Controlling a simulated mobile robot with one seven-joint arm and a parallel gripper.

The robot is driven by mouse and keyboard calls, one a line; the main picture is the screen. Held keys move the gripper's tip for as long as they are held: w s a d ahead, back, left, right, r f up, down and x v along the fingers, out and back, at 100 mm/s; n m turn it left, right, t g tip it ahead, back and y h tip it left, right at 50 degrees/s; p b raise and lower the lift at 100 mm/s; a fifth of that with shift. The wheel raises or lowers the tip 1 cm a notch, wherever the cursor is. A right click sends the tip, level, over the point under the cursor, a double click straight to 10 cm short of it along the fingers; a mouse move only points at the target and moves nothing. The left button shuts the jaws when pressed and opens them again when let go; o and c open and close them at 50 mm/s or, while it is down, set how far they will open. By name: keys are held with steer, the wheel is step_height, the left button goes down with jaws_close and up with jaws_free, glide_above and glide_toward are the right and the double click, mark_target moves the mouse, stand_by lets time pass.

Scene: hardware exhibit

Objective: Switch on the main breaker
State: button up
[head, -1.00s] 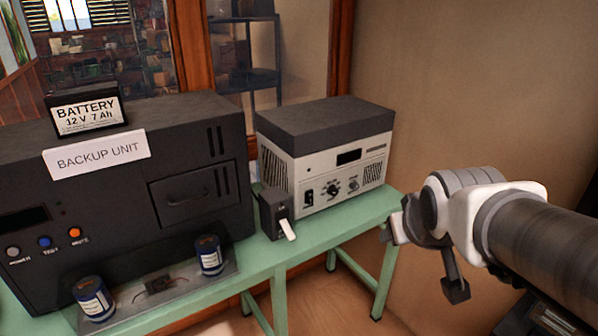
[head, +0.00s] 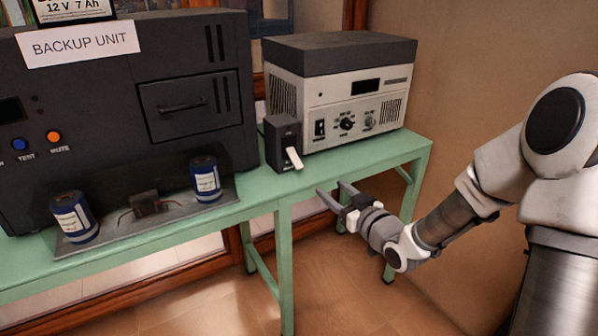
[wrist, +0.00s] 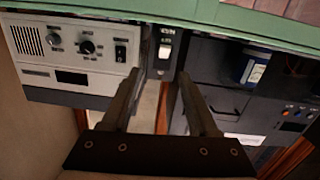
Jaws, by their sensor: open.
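The main breaker appears to be the small dark box (head: 280,140) with a white lever (head: 294,159), standing on the green bench at the front, between the backup unit and the grey power supply. The lever sticks out forward and slants down. In the wrist view, which is upside down, the breaker (wrist: 171,31) and its white lever (wrist: 165,51) sit just beyond the fingertips. My gripper (head: 331,188) is open and empty, in front of the bench, to the right of and below the lever, with its fingers pointing toward the breaker. It is not touching the lever.
The black backup unit (head: 110,110) with a battery on top stands left of the breaker. The power supply (head: 345,90) stands close on its right.

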mark_target(298, 165)
steer(key=shift+t+y, duration=0.3)
steer(key=shift+y, duration=0.2)
steer(key=b+x, duration=0.1)
steer(key=x, duration=0.5)
steer(key=b+x, duration=0.1)
steer(key=x, duration=0.4)
steer(key=f+b+x, duration=0.1)
steer(key=b+x, duration=0.1)
steer(key=x, duration=0.4)
steer(key=shift+a, duration=0.5)
jaws_close()
